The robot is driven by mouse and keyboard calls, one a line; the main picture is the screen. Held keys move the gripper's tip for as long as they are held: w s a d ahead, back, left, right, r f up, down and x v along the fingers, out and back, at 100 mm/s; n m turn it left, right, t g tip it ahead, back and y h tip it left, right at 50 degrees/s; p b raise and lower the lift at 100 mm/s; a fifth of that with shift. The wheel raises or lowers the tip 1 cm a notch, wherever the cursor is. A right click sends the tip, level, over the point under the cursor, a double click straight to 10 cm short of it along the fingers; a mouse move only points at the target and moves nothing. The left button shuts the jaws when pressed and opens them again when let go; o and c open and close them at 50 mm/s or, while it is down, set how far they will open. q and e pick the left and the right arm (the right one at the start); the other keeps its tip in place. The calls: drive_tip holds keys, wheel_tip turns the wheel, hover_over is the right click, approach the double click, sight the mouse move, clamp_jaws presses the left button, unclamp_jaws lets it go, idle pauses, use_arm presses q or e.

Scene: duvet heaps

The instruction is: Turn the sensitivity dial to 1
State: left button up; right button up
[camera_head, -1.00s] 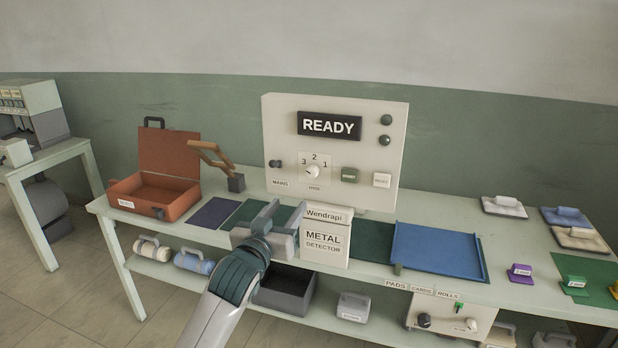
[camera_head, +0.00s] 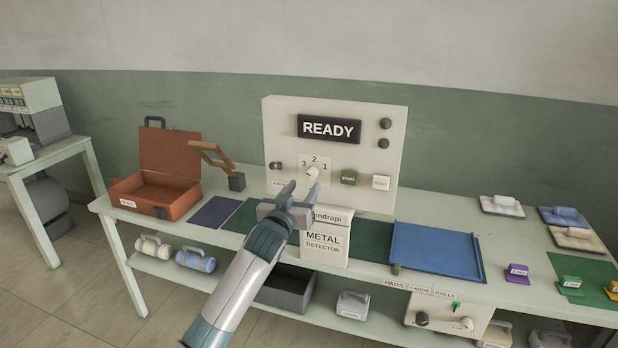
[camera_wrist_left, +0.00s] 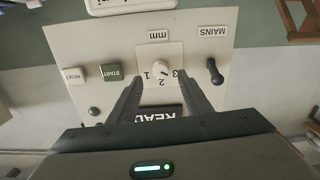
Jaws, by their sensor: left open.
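The sensitivity dial (camera_head: 312,172) is a small round white knob on the front of the upright cream panel (camera_head: 285,125), under the numbers 3, 2 and 1. The dial also shows upside down in the left wrist view (camera_wrist_left: 162,70). Its dark mark seems to lean toward 3, but it is too small to be sure. My left gripper (camera_head: 303,189) is open and empty, just in front of and below the dial. In the wrist view its fingers (camera_wrist_left: 164,80) stand on either side of the dial and numbers, apart from the knob.
The READY display (camera_head: 329,128) is above the dial. A dark MAINS switch (camera_head: 276,166) is left of it; the green START (camera_head: 348,177) and white RESET (camera_head: 381,182) buttons are right. A Metal Detector box (camera_head: 325,240) stands below. An open orange case (camera_head: 160,185) is at left.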

sight(311, 177)
use_arm(q)
drive_tip(key=shift+p+x, duration=0.5)
drive_tip(key=shift+x, duration=2.4)
drive_tip(key=shift+c, duration=0.7)
drive_tip(key=c, duration=0.9)
